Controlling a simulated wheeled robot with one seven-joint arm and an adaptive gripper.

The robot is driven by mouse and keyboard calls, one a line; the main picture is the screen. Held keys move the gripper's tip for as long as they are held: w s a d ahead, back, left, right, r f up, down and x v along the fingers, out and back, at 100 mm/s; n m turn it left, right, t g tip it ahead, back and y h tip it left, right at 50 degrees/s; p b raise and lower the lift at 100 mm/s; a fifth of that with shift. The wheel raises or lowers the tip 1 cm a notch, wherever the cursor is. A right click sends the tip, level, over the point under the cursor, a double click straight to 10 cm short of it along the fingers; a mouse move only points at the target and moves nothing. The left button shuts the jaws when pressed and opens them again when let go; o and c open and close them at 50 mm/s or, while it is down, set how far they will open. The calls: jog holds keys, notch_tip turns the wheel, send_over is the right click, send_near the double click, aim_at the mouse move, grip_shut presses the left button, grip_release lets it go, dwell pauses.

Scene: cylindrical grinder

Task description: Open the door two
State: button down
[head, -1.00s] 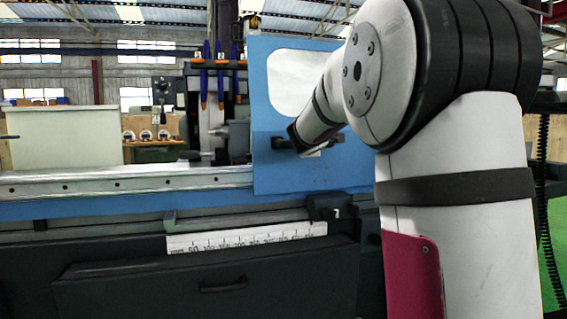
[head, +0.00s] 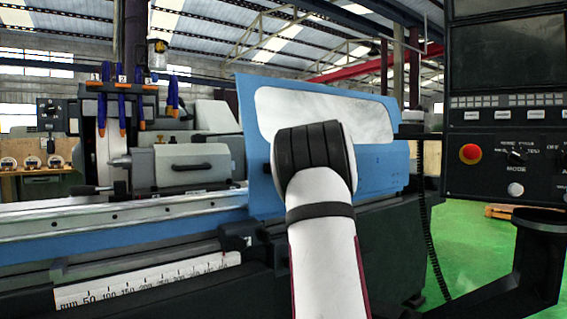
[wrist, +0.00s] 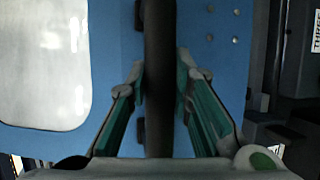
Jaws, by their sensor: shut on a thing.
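The blue door (head: 378,170) with a pale window (head: 330,117) stands at the centre right of the grinder in the head view. In the wrist view its blue panel (wrist: 220,70) fills most of the picture. A dark bar handle (wrist: 159,60) runs down the middle of that panel. My gripper (wrist: 161,88) is shut on the handle, one finger on each side. In the head view my arm hides the gripper and the handle. The workhead and bed left of the door are uncovered.
A control panel (head: 505,110) with a red button stands at the right, with a black support arm (head: 510,270) low in front. Blue coolant nozzles (head: 122,115) hang at the left. A ruler strip (head: 150,283) runs along the machine front.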

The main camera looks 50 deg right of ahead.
jog(key=shift+s+d+p, duration=0.2)
jog(key=shift+d+p, duration=0.1)
jog(key=shift+d, duration=0.3)
jog(key=shift+s+d+p, duration=0.2)
jog(key=shift+d+p, duration=0.1)
jog(key=shift+d, duration=0.3)
jog(key=c, duration=1.4)
grip_release()
jog(key=v, duration=1.2)
jog(key=shift+f, duration=0.1)
